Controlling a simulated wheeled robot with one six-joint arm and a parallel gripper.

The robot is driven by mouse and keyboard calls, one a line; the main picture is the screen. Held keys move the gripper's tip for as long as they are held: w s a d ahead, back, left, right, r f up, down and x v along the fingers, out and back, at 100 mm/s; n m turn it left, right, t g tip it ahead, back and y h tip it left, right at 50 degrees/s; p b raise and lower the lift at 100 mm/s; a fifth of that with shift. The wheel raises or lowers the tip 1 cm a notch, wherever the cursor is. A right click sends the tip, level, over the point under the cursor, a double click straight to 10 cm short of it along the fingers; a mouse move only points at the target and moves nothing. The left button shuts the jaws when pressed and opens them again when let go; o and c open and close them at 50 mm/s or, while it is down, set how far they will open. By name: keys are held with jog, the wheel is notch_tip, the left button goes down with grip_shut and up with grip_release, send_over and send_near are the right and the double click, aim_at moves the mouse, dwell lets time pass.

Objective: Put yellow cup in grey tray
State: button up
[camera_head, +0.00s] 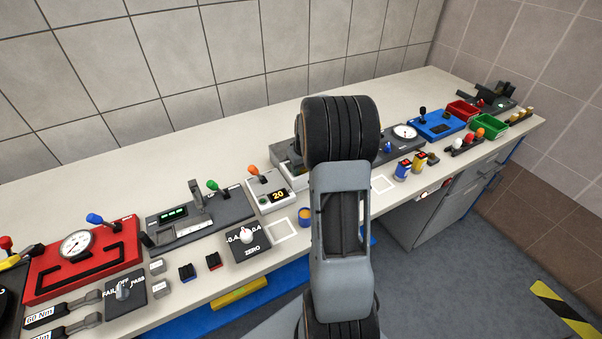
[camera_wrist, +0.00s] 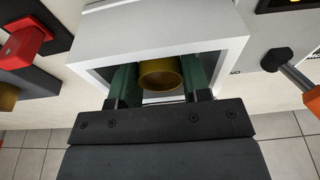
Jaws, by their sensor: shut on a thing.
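The yellow cup (camera_wrist: 160,74) shows in the wrist view between the two green fingers of my gripper (camera_wrist: 158,78), which are shut on it. The fingers and cup are at the open front of a white-grey box-like housing (camera_wrist: 160,32); how deep the cup sits inside it I cannot tell. In the head view my own arm hides the gripper and the held cup. I cannot make out a thing that is clearly the grey tray in either view.
A long bench (camera_head: 135,183) carries several devices. A red bin (camera_head: 462,110) and a green bin (camera_head: 488,126) stand at the far right. A small blue cup-like thing (camera_head: 305,218) is left of my arm. A lever with an orange end (camera_wrist: 298,78) is right of the housing.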

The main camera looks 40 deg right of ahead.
jog(key=shift+r+p, duration=1.45)
jog(key=shift+r, duration=0.95)
